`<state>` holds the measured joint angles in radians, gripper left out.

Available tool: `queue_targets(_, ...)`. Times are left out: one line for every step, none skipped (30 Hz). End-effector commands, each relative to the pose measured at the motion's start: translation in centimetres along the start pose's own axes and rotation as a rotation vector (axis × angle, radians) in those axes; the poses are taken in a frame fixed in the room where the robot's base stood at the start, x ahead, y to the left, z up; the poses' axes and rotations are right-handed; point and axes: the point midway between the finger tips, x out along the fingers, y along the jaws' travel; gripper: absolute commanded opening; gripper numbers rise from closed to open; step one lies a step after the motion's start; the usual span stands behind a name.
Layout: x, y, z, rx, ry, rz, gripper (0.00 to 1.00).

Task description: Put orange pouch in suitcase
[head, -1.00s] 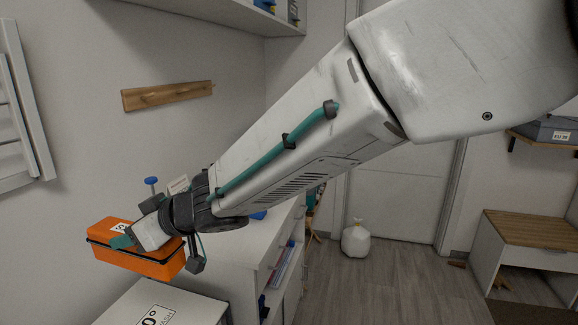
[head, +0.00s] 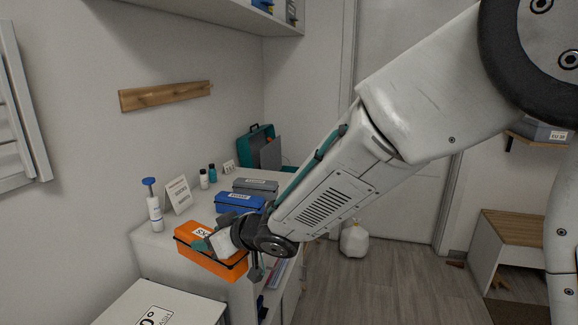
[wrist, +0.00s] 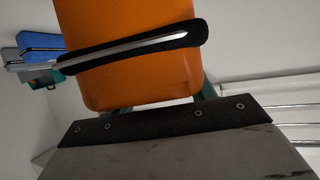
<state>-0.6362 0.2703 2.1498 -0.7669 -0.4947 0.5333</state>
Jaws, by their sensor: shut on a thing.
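The orange pouch (head: 205,258) is a boxy orange case with a dark zip line and a white label. My gripper (head: 218,246) is shut on it and holds it in front of the white cabinet's near end. In the wrist view the pouch (wrist: 125,82) fills the upper middle, with its dark strip across it. A teal open case with its lid up, seemingly the suitcase (head: 256,140), stands at the far end of the cabinet top. Its lower part is partly hidden by the grey insert and my arm.
A blue pouch (head: 240,203) and a grey pouch (head: 255,187) lie on the cabinet top (head: 160,244) between my gripper and the teal case. A pump bottle (head: 154,208), a sign card (head: 179,195) and small bottles (head: 212,173) stand along the wall side.

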Motion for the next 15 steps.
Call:
queue_targets(-0.5,2.5,1.6,0.03,-0.005,0.052,0.21)
queue_targets(-0.8,3.8,2.5,0.045,-0.005,0.083,0.21)
queue_targets(-1.3,5.6,3.7,0.065,-0.005,0.125,0.21)
queue_targets(-1.7,6.9,4.5,0.081,-0.005,0.157,0.21)
queue_targets(-2.1,8.2,5.4,0.095,-0.005,0.188,0.21)
queue_targets(-2.7,9.9,6.7,0.116,-0.006,0.23,0.21)
queue_targets(-3.3,11.1,7.6,0.13,-0.005,0.262,0.21)
queue_targets(-3.8,12.3,8.5,0.145,-0.005,0.293,0.21)
queue_targets(-4.6,13.9,9.9,0.165,-0.006,0.336,0.21)
queue_targets(-5.2,15.0,10.8,0.18,-0.005,0.366,0.21)
queue_targets(-5.9,16.1,11.8,0.196,-0.005,0.399,0.21)
queue_targets(-6.8,17.6,13.2,0.216,-0.006,0.44,0.21)
queue_targets(-7.5,18.6,14.2,0.23,-0.006,0.471,0.21)
queue_targets(-8.3,19.6,15.2,0.246,-0.005,0.503,0.21)
queue_targets(-9.3,20.9,16.6,0.266,-0.006,0.544,0.21)
